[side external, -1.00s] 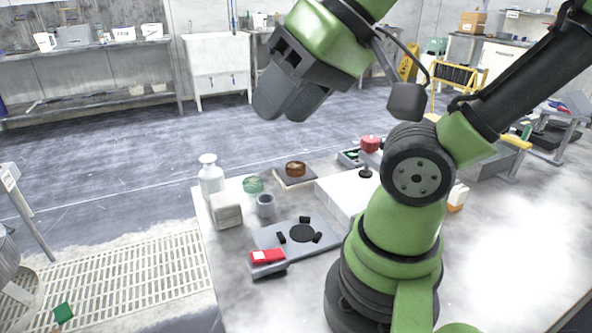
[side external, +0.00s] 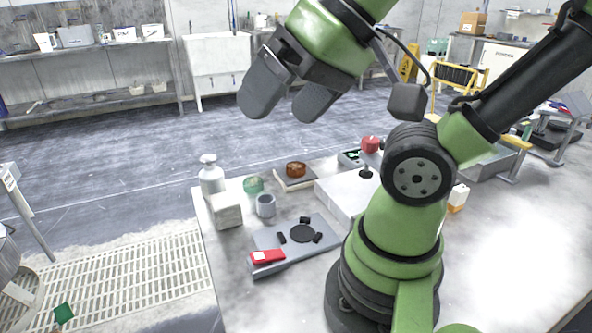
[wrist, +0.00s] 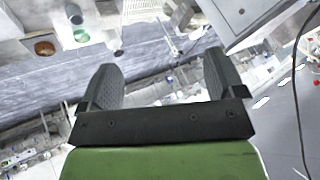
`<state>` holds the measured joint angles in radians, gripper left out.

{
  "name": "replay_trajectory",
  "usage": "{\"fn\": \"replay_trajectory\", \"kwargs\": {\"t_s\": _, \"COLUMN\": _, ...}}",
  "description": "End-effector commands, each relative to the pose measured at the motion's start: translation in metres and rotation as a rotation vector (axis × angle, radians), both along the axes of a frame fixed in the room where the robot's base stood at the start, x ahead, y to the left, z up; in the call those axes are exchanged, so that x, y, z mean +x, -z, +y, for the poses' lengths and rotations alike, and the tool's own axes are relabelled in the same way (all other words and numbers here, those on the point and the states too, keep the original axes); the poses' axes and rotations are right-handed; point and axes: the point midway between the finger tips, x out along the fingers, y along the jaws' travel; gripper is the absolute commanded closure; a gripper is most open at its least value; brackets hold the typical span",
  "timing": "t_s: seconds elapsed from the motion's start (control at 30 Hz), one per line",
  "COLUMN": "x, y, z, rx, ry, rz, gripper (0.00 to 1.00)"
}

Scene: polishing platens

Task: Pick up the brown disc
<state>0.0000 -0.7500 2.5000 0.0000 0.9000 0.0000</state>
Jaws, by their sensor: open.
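The brown disc (side external: 296,170) lies on a small flat board (side external: 293,184) near the far edge of the table. In the wrist view the brown disc (wrist: 45,47) shows at the upper left. My gripper (side external: 287,103) is high above the table, behind and above the disc in the picture, clear of it. Its two dark fingers are spread apart with nothing between them, as the wrist view (wrist: 160,62) also shows.
A grey plate (side external: 270,238) with a red item (side external: 267,256) lies in front. A red knob (side external: 369,144) is at right.

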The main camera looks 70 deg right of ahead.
Motion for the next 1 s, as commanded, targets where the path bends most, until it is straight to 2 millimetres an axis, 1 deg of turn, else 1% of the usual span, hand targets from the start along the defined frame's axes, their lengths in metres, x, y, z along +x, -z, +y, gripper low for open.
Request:
{"fn": "replay_trajectory", "kwargs": {"t_s": 0.07, "x": 0.001, "y": 0.000, "z": 0.000, "rx": 0.002, "ry": 0.005, "rz": 0.003, "gripper": 0.11}}
{"fn": "replay_trajectory", "kwargs": {"t_s": 0.17, "x": 0.008, "y": -0.003, "z": -0.004, "rx": 0.025, "ry": 0.064, "rz": 0.027, "gripper": 0.11}}
{"fn": "replay_trajectory", "kwargs": {"t_s": 0.27, "x": 0.028, "y": -0.008, "z": -0.016, "rx": 0.083, "ry": 0.219, "rz": 0.086, "gripper": 0.11}}
{"fn": "replay_trajectory", "kwargs": {"t_s": 0.37, "x": 0.057, "y": -0.011, "z": -0.038, "rx": 0.172, "ry": 0.460, "rz": 0.165, "gripper": 0.11}}
{"fn": "replay_trajectory", "kwargs": {"t_s": 0.4, "x": 0.070, "y": -0.010, "z": -0.049, "rx": 0.211, "ry": 0.567, "rz": 0.195, "gripper": 0.11}}
{"fn": "replay_trajectory", "kwargs": {"t_s": 0.47, "x": 0.088, "y": -0.007, "z": -0.068, "rx": 0.269, "ry": 0.731, "rz": 0.238, "gripper": 0.11}}
{"fn": "replay_trajectory", "kwargs": {"t_s": 0.5, "x": 0.099, "y": -0.004, "z": -0.082, "rx": 0.306, "ry": 0.841, "rz": 0.265, "gripper": 0.11}}
{"fn": "replay_trajectory", "kwargs": {"t_s": 0.57, "x": 0.114, "y": 0.004, "z": -0.104, "rx": 0.363, "ry": 1.007, "rz": 0.300, "gripper": 0.11}}
{"fn": "replay_trajectory", "kwargs": {"t_s": 0.6, "x": 0.123, "y": 0.011, "z": -0.119, "rx": 0.401, "ry": 1.119, "rz": 0.321, "gripper": 0.11}}
{"fn": "replay_trajectory", "kwargs": {"t_s": 0.67, "x": 0.135, "y": 0.023, "z": -0.144, "rx": 0.456, "ry": 1.289, "rz": 0.350, "gripper": 0.11}}
{"fn": "replay_trajectory", "kwargs": {"t_s": 0.7, "x": 0.141, "y": 0.032, "z": -0.161, "rx": 0.491, "ry": 1.402, "rz": 0.366, "gripper": 0.11}}
{"fn": "replay_trajectory", "kwargs": {"t_s": 0.77, "x": 0.148, "y": 0.049, "z": -0.188, "rx": 0.543, "ry": 1.574, "rz": 0.388, "gripper": 0.11}}
{"fn": "replay_trajectory", "kwargs": {"t_s": 0.8, "x": 0.151, "y": 0.061, "z": -0.205, "rx": 0.578, "ry": 1.689, "rz": 0.400, "gripper": 0.11}}
{"fn": "replay_trajectory", "kwargs": {"t_s": 0.87, "x": 0.152, "y": 0.081, "z": -0.232, "rx": 0.627, "ry": 1.862, "rz": 0.411, "gripper": 0.11}}
{"fn": "replay_trajectory", "kwargs": {"t_s": 0.9, "x": 0.151, "y": 0.095, "z": -0.249, "rx": 0.658, "ry": 1.976, "rz": 0.420, "gripper": 0.11}}
{"fn": "replay_trajectory", "kwargs": {"t_s": 0.97, "x": 0.148, "y": 0.117, "z": -0.273, "rx": 0.700, "ry": 2.136, "rz": 0.422, "gripper": 0.11}}
{"fn": "replay_trajectory", "kwargs": {"t_s": 1.0, "x": 0.144, "y": 0.131, "z": -0.286, "rx": 0.725, "ry": 2.234, "rz": 0.423, "gripper": 0.11}}
